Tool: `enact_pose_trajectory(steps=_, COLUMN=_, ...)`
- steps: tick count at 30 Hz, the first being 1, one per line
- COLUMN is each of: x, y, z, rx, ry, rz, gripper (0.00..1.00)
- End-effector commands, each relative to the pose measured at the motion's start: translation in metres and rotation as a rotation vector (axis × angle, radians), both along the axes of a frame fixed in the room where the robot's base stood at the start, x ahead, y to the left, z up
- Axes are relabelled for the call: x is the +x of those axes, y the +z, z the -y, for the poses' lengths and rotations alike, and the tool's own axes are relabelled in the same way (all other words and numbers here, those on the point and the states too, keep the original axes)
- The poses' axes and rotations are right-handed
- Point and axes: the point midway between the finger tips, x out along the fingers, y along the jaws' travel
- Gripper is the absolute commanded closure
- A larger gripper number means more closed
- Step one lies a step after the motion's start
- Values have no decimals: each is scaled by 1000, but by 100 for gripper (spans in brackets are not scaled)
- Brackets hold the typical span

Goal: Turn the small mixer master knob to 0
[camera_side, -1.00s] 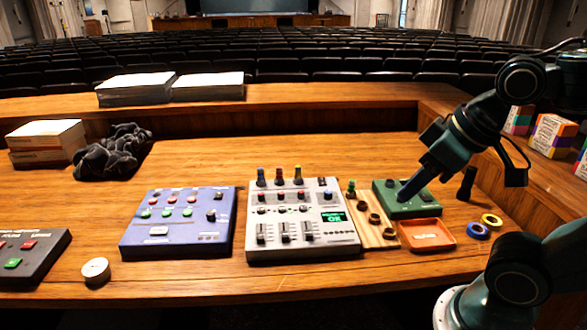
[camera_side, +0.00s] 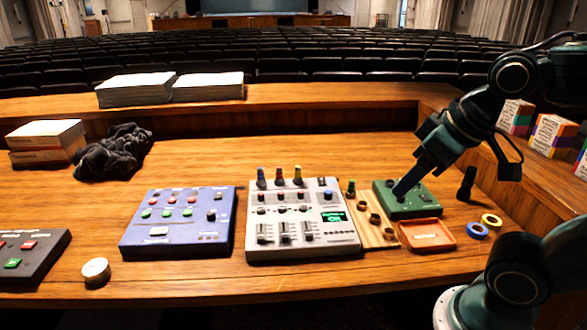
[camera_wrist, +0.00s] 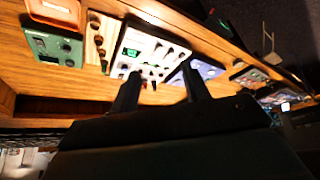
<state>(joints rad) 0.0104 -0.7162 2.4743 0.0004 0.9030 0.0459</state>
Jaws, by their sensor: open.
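A grey mixer (camera_side: 285,207) with sliders, knobs and a lit green display stands mid-desk; it also shows in the wrist view (camera_wrist: 150,50). A small green box (camera_side: 412,206) with dark knobs lies to its right, and at upper left in the wrist view (camera_wrist: 52,48). Which of them is the small mixer, and its master label, I cannot read. My gripper (camera_side: 400,194) is open and empty. It points down-left and overlaps the green box in the side view; contact cannot be told. Its two fingers (camera_wrist: 160,70) stand apart in the wrist view.
A wooden strip (camera_side: 391,240) with round pieces lies between grey mixer and green box. An orange tray (camera_side: 427,236), tape rolls (camera_side: 478,231) and a black upright piece (camera_side: 466,184) are nearby. A blue panel (camera_side: 180,236) stands left.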

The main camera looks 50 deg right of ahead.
Motion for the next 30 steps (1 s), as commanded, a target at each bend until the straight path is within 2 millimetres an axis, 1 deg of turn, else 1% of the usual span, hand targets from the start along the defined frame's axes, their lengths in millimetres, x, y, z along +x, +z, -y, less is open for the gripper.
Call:
enact_pose_trajectory(steps=5, x=21, y=8, z=6, rx=51, ry=-130, rz=-31, gripper=54)
enact_pose_trajectory(steps=8, x=38, y=13, z=12, rx=90, ry=-234, rz=-53, gripper=54)
enact_pose_trajectory(steps=17, x=95, y=19, z=36, rx=210, ry=-585, rz=-116, gripper=54)
enact_pose_trajectory(steps=23, x=134, y=14, z=57, rx=283, ry=-822, rz=-152, gripper=54)
enact_pose_trajectory(steps=30, x=179, y=-1, z=87, rx=360, ry=-1111, rz=-186, gripper=54)
